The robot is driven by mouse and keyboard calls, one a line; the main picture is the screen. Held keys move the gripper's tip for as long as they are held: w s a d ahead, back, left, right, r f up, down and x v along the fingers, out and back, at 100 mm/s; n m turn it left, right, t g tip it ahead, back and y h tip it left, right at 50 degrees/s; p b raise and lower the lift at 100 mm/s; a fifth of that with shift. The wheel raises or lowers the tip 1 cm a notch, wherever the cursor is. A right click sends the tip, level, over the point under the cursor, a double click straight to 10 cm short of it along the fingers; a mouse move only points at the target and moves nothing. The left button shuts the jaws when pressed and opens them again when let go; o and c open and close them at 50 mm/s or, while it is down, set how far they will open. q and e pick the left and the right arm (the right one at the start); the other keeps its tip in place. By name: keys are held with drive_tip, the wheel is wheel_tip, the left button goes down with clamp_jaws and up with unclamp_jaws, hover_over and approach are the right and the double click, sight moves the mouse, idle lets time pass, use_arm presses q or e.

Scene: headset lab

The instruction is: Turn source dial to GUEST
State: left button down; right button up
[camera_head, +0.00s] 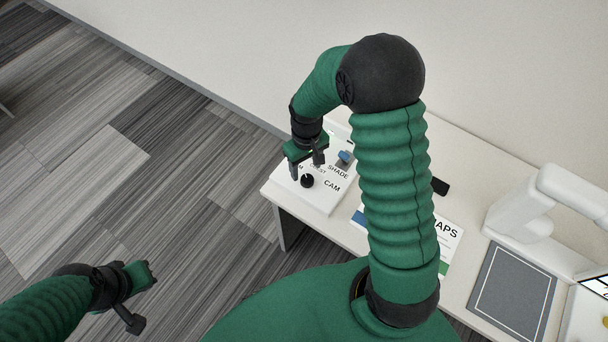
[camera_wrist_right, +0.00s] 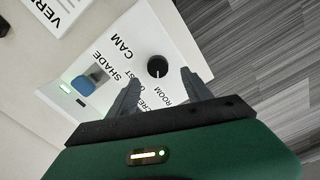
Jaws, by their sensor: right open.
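The source dial is a round black knob (camera_head: 307,181) on a white panel (camera_head: 326,197) at the table's left end; it also shows in the wrist view (camera_wrist_right: 157,67). Labels CAM, SHADE, ROOM and a partly covered one ending in "ST" are printed around it. The dial's pointer is too small to read. My right gripper (camera_head: 305,166) is open above the panel, fingers pointing down at the dial. In the wrist view its fingertips (camera_wrist_right: 162,76) lie on either side of the dial, apparently not touching it. My left gripper (camera_head: 138,292) hangs over the floor, away from the table.
A blue switch (camera_wrist_right: 86,84) sits on the panel by SHADE, beside a small green light (camera_wrist_right: 65,87). Farther right are a printed sheet (camera_head: 446,236), a grey mat (camera_head: 513,290) and a white device (camera_head: 525,210). A wall stands behind the table.

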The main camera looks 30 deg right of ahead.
sight(307, 178)
drive_tip(key=f, duration=0.3)
drive_tip(key=d+f, duration=0.1)
drive_tip(key=f, duration=0.1)
drive_tip(key=shift+s, duration=0.2)
drive_tip(key=shift+f, duration=0.25)
drive_tip(key=shift+w+a, duration=0.15)
drive_tip(key=shift+a, duration=0.3)
drive_tip(key=shift+a+r, duration=0.1)
drive_tip(key=shift+c, duration=1.1)
drive_tip(key=shift+d, duration=0.3)
clamp_jaws()
use_arm(q)
drive_tip(key=shift+s+d, duration=0.3)
